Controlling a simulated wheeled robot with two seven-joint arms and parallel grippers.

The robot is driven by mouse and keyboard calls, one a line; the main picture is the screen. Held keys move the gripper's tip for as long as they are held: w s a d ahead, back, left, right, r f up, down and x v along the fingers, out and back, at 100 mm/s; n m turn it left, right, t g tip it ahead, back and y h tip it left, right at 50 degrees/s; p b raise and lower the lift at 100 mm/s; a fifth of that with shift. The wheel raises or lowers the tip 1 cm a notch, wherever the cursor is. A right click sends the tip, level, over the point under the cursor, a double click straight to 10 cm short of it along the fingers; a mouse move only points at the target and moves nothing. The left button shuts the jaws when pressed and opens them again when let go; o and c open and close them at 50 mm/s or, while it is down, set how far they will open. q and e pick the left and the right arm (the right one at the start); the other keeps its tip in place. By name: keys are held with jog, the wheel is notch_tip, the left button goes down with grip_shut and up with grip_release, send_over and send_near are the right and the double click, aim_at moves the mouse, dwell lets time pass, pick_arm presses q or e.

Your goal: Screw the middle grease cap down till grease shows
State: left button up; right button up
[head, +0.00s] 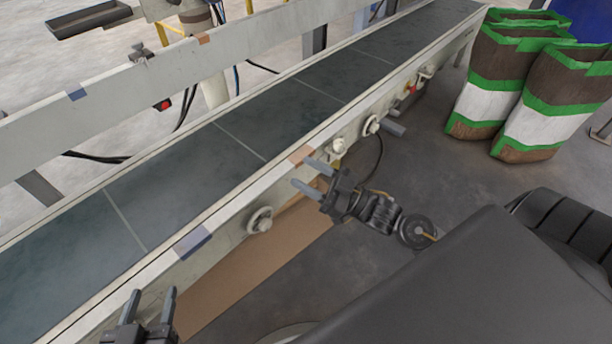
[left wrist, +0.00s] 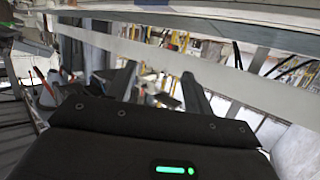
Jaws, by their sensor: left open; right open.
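Pale round fittings sit along the near side of the conveyor. One is a flanged knob (head: 260,219) at lower left, one a small cap-like fitting (head: 338,146) in the middle, and one another flanged knob (head: 371,125) just beyond it. The middle fitting looks like the middle grease cap, but it is small and no grease can be made out. My right gripper (head: 311,176) is open and empty, to the lower left of that fitting and apart from it. My left gripper (head: 152,297) is open and empty at the lower left; its fingers also show in the left wrist view (left wrist: 160,78).
The dark conveyor belt (head: 255,110) runs diagonally, edged by a pale near rail (head: 230,212). A brown board (head: 265,262) lies below it. Brown, white and green bags (head: 545,100) stand at the upper right. The grey floor (head: 430,165) before them is clear.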

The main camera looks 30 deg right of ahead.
pick_arm(q)
jog(key=shift+f, duration=0.1)
pick_arm(e)
jog(key=shift+s+a+r+t+y, duration=0.2)
jog(key=shift+s+a+r+y, duration=0.1)
jog(key=shift+a+r, duration=0.15)
jog(key=shift+s+a+r+t+y, duration=0.2)
jog(key=shift+s+a+r+y, duration=0.1)
jog(key=shift+a+r, duration=0.15)
